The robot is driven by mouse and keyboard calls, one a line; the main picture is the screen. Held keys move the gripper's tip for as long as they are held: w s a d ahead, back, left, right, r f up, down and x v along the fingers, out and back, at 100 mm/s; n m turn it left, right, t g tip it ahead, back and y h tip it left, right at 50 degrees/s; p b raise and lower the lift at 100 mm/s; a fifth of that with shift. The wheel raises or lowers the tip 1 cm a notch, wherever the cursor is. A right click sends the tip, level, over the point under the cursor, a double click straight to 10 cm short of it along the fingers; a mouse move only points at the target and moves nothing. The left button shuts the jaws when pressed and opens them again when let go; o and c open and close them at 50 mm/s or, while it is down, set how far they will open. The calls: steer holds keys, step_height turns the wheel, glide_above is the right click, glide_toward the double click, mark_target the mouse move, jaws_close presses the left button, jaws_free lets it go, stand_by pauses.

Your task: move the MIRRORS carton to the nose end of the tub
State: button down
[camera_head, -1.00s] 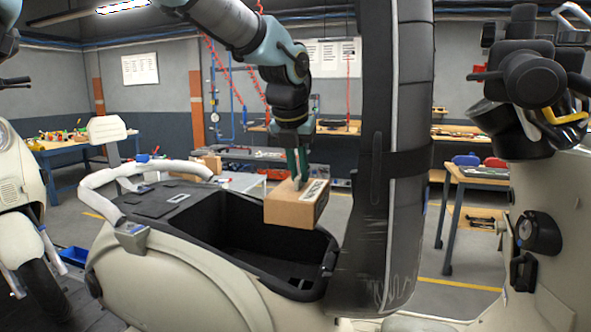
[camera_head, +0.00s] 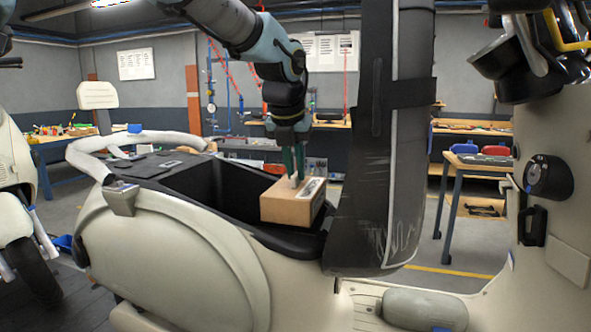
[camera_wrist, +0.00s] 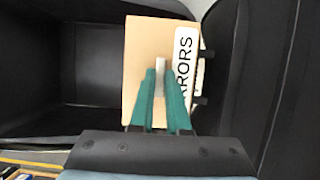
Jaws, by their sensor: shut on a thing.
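The MIRRORS carton (camera_head: 287,209) is a brown cardboard box with a white label on its top. Part of its label, "RRORS", reads in the wrist view (camera_wrist: 136,60). My gripper (camera_head: 296,178) is shut on the carton from above, its green fingers closed on a pale piece at the carton's top. The black tub (camera_head: 205,186) is the open storage bin in the cream scooter body. The carton is at the tub's right end, near the raised seat, and hides that part of the tub. I cannot tell whether it touches the floor of the tub.
The raised black seat (camera_head: 385,150) stands upright just right of the carton. A pale grab rail (camera_head: 85,160) curves around the tub's left end. The scooter's front shield (camera_head: 560,180) is at the right. The left part of the tub looks empty in the wrist view (camera_wrist: 90,55).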

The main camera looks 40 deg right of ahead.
step_height(320, 180, down, 11)
steer(key=b, duration=0.4)
stand_by(0.4)
stand_by(1.0)
steer(key=shift+f, duration=0.2)
stand_by(0.4)
steer(key=shift+f, duration=0.3)
steer(key=c, duration=0.8)
jaws_free()
